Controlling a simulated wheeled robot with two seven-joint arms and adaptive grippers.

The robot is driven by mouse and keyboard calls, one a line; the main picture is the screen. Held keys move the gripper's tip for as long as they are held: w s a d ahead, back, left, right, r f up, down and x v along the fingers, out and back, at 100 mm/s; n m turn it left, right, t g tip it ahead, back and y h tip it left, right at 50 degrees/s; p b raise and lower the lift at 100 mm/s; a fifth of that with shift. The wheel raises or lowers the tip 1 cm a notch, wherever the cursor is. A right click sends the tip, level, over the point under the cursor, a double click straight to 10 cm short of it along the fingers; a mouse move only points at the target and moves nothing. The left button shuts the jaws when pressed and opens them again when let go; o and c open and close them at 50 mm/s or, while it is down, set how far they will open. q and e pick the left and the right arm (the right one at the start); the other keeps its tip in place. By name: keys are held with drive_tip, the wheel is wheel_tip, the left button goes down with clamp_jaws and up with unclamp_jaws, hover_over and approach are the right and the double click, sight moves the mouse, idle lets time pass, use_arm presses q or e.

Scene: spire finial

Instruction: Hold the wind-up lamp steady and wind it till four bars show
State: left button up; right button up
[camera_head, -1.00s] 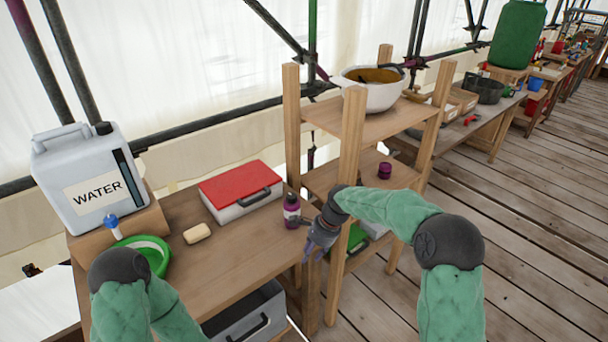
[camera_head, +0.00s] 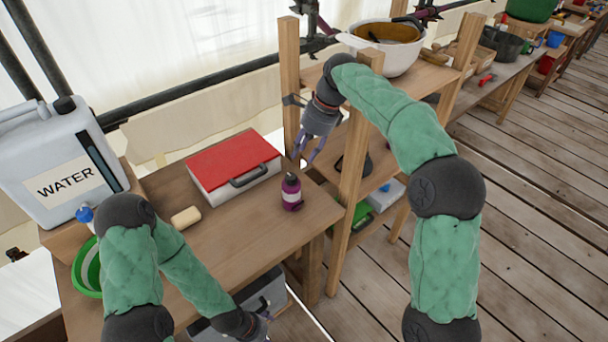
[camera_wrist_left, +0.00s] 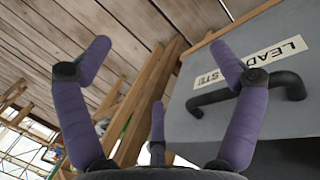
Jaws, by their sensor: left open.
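I cannot make out a wind-up lamp for certain in any view. A dark object (camera_head: 366,165) on the middle shelf is partly hidden by a post, and I cannot tell what it is. My right gripper (camera_head: 304,158) looks open and empty, pointing down by the shelf's left posts, above and behind a purple bottle (camera_head: 291,192). My left gripper (camera_head: 264,322) is low at the table's front edge. The left wrist view shows its fingers (camera_wrist_left: 162,55) spread and empty, near a grey box (camera_wrist_left: 240,115) with a black handle and a partly hidden label reading LEAD.
A red-lidded case (camera_head: 235,162), a soap bar (camera_head: 186,217), a green basin (camera_head: 86,268) and a water can (camera_head: 55,165) occupy the table (camera_head: 240,232). A white bowl (camera_head: 400,60) sits on the top shelf. Plank floor (camera_head: 520,230) is clear at right.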

use_arm(q)
drive_tip(key=w+d+r+n+t, duration=0.6)
drive_tip(key=w+d+r+n, duration=1.5)
drive_tip(key=d+r+n, duration=0.3)
drive_tip(key=n+t+y, duration=0.6)
drive_tip(key=n+y, duration=0.4)
drive_tip(key=n, duration=0.4)
approach(292, 197)
drive_tip(key=w+a, duration=0.1)
drive_tip(key=w, duration=0.1)
drive_tip(key=x, duration=1)
drive_tip(key=shift+f, duration=0.45)
